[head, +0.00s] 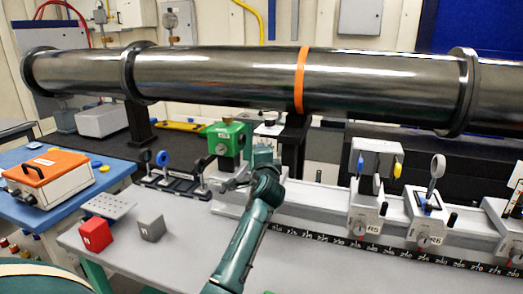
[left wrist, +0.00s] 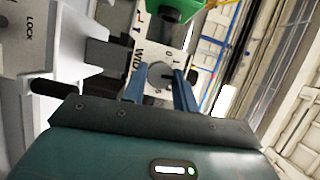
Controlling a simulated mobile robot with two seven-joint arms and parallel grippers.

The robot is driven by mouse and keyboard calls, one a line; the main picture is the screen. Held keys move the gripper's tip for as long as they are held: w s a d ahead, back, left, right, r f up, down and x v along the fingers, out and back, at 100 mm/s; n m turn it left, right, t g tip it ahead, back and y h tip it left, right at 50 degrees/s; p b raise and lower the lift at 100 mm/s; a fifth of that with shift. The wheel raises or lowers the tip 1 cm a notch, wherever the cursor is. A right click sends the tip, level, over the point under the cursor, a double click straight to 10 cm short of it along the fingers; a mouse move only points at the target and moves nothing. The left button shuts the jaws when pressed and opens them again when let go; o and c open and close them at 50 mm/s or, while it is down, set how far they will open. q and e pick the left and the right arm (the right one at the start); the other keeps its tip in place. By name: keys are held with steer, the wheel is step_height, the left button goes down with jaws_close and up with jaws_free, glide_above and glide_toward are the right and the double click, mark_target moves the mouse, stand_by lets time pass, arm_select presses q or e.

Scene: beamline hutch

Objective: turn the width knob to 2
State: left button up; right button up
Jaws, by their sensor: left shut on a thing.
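The width knob (left wrist: 159,77) is a small grey round knob on a pale panel (left wrist: 150,38) marked "WID" with dial marks beside it. It shows in the left wrist view between the two blue fingers of my left gripper (left wrist: 160,84), which is shut on it. The knob's pointer is too small and covered to read. In the head view my left gripper (head: 224,183) is at the front of the carriage with the green block (head: 226,139), and the knob is hidden there. My right gripper is not in view.
Carriages labelled R5 (head: 368,212) and R6 (head: 431,222) stand to the right on the scaled rail. A red block (head: 96,234) and a grey block (head: 151,227) are on the table. An orange-lidded box (head: 45,170) is at left.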

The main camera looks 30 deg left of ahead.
arm_select(q)
steer(key=shift+n+p, duration=0.5)
steer(key=shift+n, duration=0.2)
steer(key=shift+g, duration=0.3)
steer(key=o, duration=1)
steer(key=shift+h, duration=0.3)
steer(key=shift+c, duration=0.2)
steer(key=b+v, duration=0.1)
steer(key=v, duration=1.2)
steer(key=shift+f, duration=0.1)
